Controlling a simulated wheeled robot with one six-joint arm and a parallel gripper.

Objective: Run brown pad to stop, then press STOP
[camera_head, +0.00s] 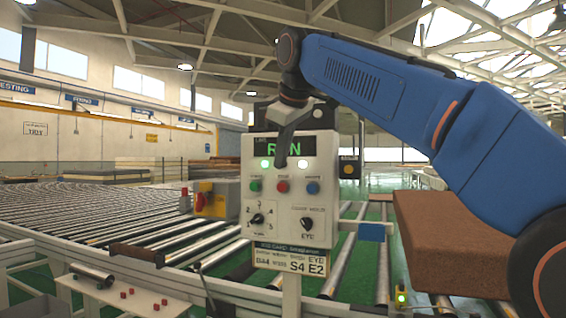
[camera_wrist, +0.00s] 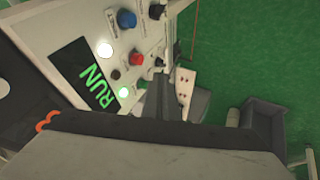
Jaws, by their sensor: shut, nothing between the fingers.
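The control panel (camera_head: 290,205) stands upright in the middle of the head view, with its screen reading RUN in green. Below the screen are a green button (camera_head: 256,185), a red button (camera_head: 282,187) and a blue button (camera_head: 313,188). The red button (camera_wrist: 136,59) also shows in the wrist view. My gripper (camera_head: 283,160) is shut and empty, pointing down in front of the panel, above the red button; contact cannot be told. The brown pad (camera_head: 450,235) lies on the rollers at the right, partly hidden by my blue arm.
A roller conveyor (camera_head: 110,210) curves across the left. A yellow and grey box with a red knob (camera_head: 215,200) stands left of the panel. A small table (camera_head: 120,295) with red pieces is at the front left. A blue block (camera_head: 372,232) sits beside the rollers.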

